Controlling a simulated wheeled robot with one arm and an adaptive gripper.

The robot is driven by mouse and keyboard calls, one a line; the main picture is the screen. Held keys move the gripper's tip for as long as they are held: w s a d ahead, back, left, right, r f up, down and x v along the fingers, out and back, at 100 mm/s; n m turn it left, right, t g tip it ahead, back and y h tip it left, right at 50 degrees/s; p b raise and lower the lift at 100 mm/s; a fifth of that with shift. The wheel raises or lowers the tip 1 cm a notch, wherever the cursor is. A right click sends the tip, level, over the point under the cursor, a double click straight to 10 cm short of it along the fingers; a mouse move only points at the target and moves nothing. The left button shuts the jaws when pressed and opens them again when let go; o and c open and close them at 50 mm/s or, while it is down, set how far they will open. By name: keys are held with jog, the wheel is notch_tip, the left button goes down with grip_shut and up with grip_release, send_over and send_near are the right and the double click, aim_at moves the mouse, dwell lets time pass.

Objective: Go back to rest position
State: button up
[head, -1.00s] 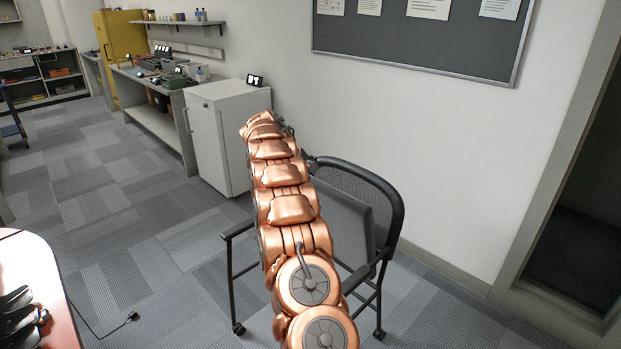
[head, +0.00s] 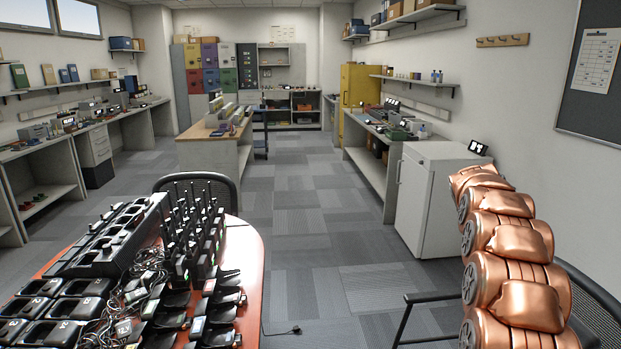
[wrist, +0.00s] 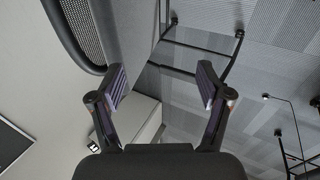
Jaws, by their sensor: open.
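My gripper (wrist: 162,88) shows in the wrist view with its two fingers spread wide apart. Nothing is between the fingertips. Past them lie the grey carpet, a chair's black frame and the white cabinet. In the head view my copper arm rises at the lower right, in front of a chair and the white cabinet. My gripper itself is hidden there behind the arm links.
A black chair (head: 598,312) stands close beside my arm at the right. A white cabinet (head: 432,205) is behind it. A red-topped table (head: 250,262) with radios and chargers fills the lower left. The carpeted aisle (head: 300,215) is clear.

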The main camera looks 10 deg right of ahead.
jog(key=s+a+r+y+p, duration=0.1)
jog(key=s+a+r+y, duration=0.15)
jog(key=s+a, duration=0.75)
jog(key=s+a+r+y, duration=0.1)
jog(key=s+a+r, duration=0.35)
jog(key=a, duration=0.95)
jog(key=s+a+f, duration=0.1)
jog(key=s+a, duration=0.3)
jog(key=s, duration=0.5)
jog(key=s+a+f+g+y+p, duration=0.1)
jog(key=s+a+f, duration=0.1)
jog(key=s+a, duration=0.3)
jog(key=s+a+f+g+y, duration=0.1)
jog(key=s+a, duration=0.4)
jog(key=s, duration=0.8)
jog(key=shift+s+f+p, duration=0.35)
jog(key=shift+f+p, duration=0.05)
jog(key=shift+f, duration=0.25)
